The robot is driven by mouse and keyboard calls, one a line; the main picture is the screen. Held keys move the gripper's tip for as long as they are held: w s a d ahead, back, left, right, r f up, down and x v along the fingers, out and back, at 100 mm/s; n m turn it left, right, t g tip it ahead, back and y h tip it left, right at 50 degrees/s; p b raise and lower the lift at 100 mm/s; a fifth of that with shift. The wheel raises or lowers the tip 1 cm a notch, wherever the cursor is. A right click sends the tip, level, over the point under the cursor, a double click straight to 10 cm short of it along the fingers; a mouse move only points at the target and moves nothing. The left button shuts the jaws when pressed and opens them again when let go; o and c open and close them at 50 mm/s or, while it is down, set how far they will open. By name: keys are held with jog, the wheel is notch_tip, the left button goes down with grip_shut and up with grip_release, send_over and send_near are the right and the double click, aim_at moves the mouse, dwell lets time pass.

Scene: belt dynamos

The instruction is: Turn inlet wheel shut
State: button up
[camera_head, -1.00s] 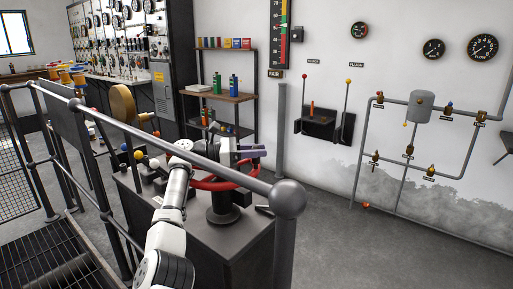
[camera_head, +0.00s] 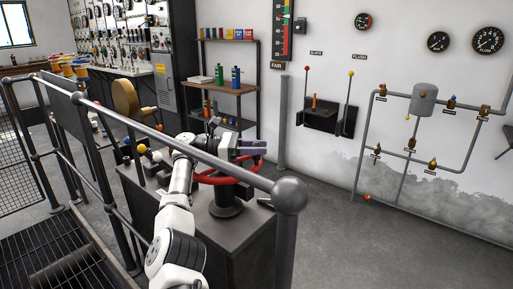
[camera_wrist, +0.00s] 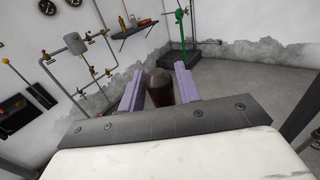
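The red inlet wheel (camera_head: 222,180) lies level on a dark pedestal on a grey cabinet (camera_head: 235,235) in the head view, partly hidden by the handrail and my arm. My gripper (camera_head: 252,147) is over the far right part of its rim, with its purple fingers pointing right. In the wrist view, a dark brown rounded knob (camera_wrist: 160,88) stands between the two fingers of my gripper (camera_wrist: 160,82). The fingers are spread apart, with narrow gaps showing beside the knob. Whether the knob is joined to the wheel is hidden.
A grey handrail (camera_head: 220,160) with a round end (camera_head: 290,195) crosses in front of the wheel. A yellow ball knob (camera_head: 142,149) stands left of my arm. Shelves (camera_head: 230,88) and a pipe panel (camera_head: 424,100) are at the wall. The floor at right is clear.

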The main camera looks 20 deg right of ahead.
jog(key=shift+o, duration=1.2)
